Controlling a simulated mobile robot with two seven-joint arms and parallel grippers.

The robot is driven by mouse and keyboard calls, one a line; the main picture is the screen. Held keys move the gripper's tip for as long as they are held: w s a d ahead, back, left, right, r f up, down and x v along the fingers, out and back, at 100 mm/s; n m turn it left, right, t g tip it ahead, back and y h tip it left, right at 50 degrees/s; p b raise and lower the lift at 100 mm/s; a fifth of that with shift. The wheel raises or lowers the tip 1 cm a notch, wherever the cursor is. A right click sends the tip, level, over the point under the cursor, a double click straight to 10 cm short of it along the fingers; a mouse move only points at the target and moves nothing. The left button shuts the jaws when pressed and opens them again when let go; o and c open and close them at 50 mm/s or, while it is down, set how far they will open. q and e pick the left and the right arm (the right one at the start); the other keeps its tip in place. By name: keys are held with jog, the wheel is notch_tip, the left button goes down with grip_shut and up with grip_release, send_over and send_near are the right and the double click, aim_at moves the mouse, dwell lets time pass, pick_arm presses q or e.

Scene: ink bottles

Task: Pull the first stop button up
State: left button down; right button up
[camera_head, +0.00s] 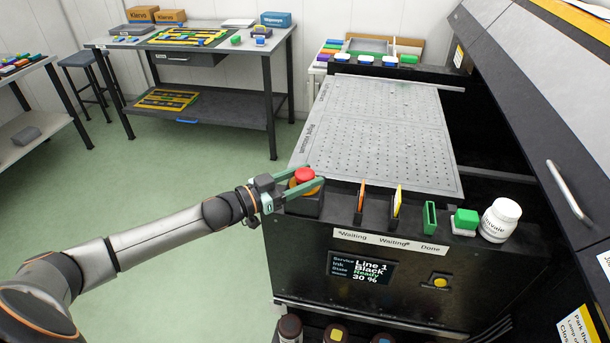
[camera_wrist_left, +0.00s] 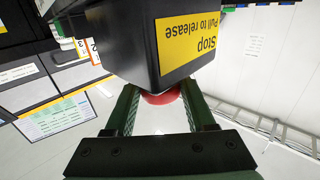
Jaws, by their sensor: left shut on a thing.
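The red stop button (camera_head: 304,175) sits on a black housing (camera_head: 303,205) at the near left corner of the black machine. My left gripper (camera_head: 305,184) reaches in from the left with its green fingers around the button. In the left wrist view, the gripper (camera_wrist_left: 160,105) has a finger on each side of the red button (camera_wrist_left: 160,97), shut on it. The housing's yellow label (camera_wrist_left: 190,60) reads "Stop Pull to release" and appears upside down. Part of the button is hidden behind the housing there. My right gripper is not in view.
A perforated grey plate (camera_head: 380,135) lies behind. A display (camera_head: 361,268) is on the front. Green floor is open at left.

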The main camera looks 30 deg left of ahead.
pick_arm(q)
jog(key=c, duration=0.5)
grip_release()
jog(key=shift+r, duration=0.35)
jog(key=shift+o, duration=1.4)
jog(key=shift+f, duration=0.1)
jog(key=shift+s+a+f, duration=0.15)
jog(key=shift+s+a, duration=0.15)
jog(key=shift+s, duration=0.15)
jog(key=v, duration=1.1)
jog(key=shift+a, duration=0.15)
jog(key=shift+s, duration=0.2)
